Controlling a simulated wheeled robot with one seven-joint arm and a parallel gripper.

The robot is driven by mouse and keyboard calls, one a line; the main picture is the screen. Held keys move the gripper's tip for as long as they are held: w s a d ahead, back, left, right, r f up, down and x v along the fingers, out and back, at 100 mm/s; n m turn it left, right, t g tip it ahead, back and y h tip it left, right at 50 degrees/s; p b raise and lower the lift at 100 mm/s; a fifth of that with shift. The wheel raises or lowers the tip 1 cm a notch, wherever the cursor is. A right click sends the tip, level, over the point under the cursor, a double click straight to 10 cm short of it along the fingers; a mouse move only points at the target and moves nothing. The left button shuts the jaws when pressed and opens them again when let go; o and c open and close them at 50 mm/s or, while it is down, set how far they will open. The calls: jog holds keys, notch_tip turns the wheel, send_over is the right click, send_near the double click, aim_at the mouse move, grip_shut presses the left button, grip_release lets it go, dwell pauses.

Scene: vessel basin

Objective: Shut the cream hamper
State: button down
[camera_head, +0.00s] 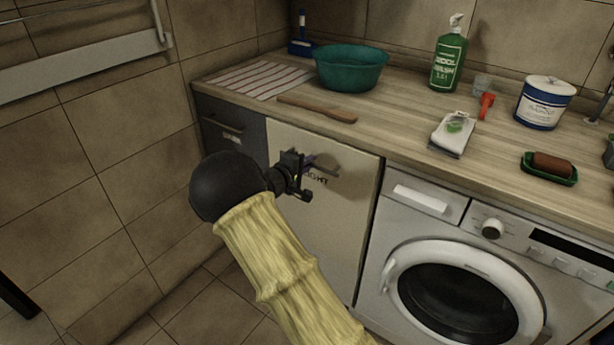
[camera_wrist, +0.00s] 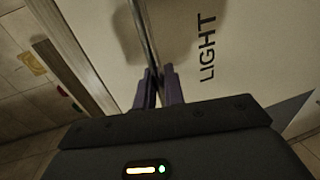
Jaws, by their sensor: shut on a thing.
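The cream hamper (camera_head: 335,225) is a flat cream front under the counter, between a dark grey front and the washing machine. Dark lettering on it is partly hidden by my gripper in the head view; the wrist view reads "LIGHT" on the cream front (camera_wrist: 230,60). A thin bar handle (camera_wrist: 149,35) stands off this front. My gripper (camera_head: 302,176) is at the upper part of the front, its fingers (camera_wrist: 161,88) shut on the bar handle. In the head view the top of the front looks close to the counter edge; I cannot tell whether a small gap remains.
The dark grey front (camera_head: 232,133) is at the left and the washing machine (camera_head: 455,285) at the right. The wooden counter (camera_head: 400,118) above holds a teal basin (camera_head: 350,70), a wooden paddle-like tool (camera_head: 318,109) and a green bottle (camera_head: 447,62). Tiled floor lies below.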

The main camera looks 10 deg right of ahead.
jog(key=shift+w+d+r, duration=0.1)
jog(key=shift+w+d, duration=0.35)
jog(key=shift+d, duration=0.05)
jog(key=c, duration=1.6)
grip_release()
jog(key=shift+w+d, duration=0.1)
jog(key=shift+d, duration=0.05)
jog(key=p+v, duration=0.1)
jog(key=v, duration=1.6)
jog(key=shift+s, duration=0.25)
